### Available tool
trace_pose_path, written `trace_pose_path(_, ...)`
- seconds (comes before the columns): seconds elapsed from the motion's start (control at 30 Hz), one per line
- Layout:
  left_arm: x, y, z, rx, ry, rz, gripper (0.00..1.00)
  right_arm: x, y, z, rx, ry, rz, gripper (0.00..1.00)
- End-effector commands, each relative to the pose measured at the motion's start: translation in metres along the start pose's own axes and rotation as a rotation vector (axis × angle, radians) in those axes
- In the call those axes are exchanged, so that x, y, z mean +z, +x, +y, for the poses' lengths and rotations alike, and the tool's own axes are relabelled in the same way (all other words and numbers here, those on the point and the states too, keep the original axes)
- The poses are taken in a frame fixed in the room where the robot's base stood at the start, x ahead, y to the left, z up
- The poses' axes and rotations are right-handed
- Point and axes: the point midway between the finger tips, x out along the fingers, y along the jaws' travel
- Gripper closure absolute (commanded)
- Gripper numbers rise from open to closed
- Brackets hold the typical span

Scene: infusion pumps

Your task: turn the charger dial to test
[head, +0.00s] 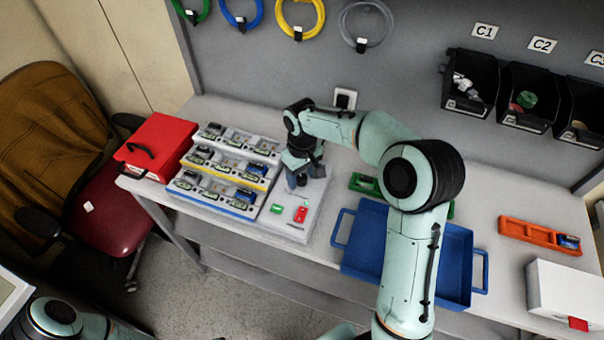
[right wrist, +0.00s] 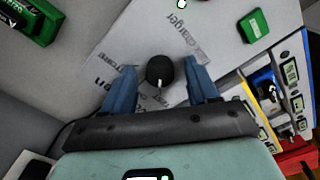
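The charger dial (right wrist: 160,71) is a round black knob with a white mark on its lower side in the right wrist view. It sits on the pale top of the charger box (head: 313,209). Printed words surround it, "charger" at upper right and others at left, partly covered or hard to read. My right gripper (right wrist: 161,64) has its blue fingers apart, one on each side of the dial, with gaps visible. In the head view the right gripper (head: 303,176) is over the box's back part and hides the dial. My left gripper is not in view.
A green block (head: 277,209) and red block (head: 300,214) are on the box's front. Pump racks (head: 225,165) and a red case (head: 157,146) stand left. A blue tray (head: 440,230) lies right, with an orange holder (head: 540,235) beyond it.

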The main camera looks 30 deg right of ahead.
Motion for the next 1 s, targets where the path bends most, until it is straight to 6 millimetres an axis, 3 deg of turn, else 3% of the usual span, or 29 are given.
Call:
trace_pose_path(0.13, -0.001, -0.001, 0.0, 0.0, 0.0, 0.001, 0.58, -0.001, -0.005, 0.0, 0.0, 0.001, 0.002, 0.41)
trace_pose_path(0.27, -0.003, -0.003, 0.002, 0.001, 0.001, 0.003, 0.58, -0.001, -0.022, 0.0, 0.001, 0.002, 0.005, 0.41)
trace_pose_path(0.7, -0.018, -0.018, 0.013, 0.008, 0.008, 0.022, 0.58, -0.002, -0.115, 0.0, 0.0, 0.0, 0.006, 0.41)
trace_pose_path(1.0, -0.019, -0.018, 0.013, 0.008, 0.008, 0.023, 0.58, 0.0, -0.134, 0.0, 0.0, 0.0, 0.0, 0.41)
